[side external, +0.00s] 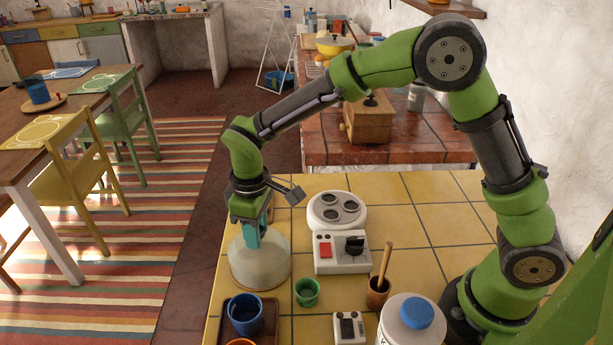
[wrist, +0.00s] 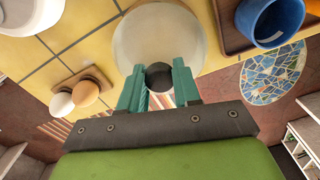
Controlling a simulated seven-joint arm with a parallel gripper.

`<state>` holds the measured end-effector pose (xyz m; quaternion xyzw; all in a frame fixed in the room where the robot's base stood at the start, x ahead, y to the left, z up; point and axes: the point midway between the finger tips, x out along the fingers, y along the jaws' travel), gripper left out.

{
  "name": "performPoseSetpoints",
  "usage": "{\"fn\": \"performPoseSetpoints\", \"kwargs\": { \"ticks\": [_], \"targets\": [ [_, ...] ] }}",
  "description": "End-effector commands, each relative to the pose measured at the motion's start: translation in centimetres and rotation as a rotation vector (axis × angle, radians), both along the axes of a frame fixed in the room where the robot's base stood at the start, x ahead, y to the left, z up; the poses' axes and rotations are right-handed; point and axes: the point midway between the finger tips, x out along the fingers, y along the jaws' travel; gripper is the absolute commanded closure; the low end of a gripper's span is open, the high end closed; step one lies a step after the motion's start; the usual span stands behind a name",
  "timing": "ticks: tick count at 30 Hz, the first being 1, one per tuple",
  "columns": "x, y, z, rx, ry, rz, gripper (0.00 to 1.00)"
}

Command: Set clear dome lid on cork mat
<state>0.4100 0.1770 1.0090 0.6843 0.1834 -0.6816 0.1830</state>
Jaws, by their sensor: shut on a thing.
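The clear dome lid (side external: 259,264) is a frosted, see-through dome near the left edge of the yellow tiled counter. My gripper (side external: 252,238) points down at its top. In the wrist view the dome lid (wrist: 158,33) has a dark round knob (wrist: 159,77), and the teal fingers of my gripper (wrist: 160,83) are shut on that knob from both sides. The lid looks about level; I cannot tell whether its rim touches the counter.
A brown tray (side external: 268,338) with a blue cup (side external: 245,315) is just in front of the lid. A green cup (side external: 307,292), a white device with a red button (side external: 341,253) and a white round unit (side external: 337,211) stand to its right. Eggs on a wooden holder (wrist: 82,91) show in the wrist view.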

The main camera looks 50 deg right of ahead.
Motion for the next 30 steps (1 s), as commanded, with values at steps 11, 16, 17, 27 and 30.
{"fn": "performPoseSetpoints", "kwargs": {
  "ticks": [11, 16, 17, 27, 30],
  "targets": [
    [0.01, 0.0, -0.06, 0.0, 0.0, 0.0, 1.0],
    [0.01, 0.01, -0.05, 0.001, -0.001, 0.0, 0.58],
    [0.01, 0.01, -0.05, 0.001, -0.001, 0.0, 0.54],
    [0.0, 0.01, -0.07, 0.0, 0.0, 0.0, 0.38],
    [0.01, 0.02, 0.16, 0.001, -0.001, 0.0, 0.38]
  ]
}}
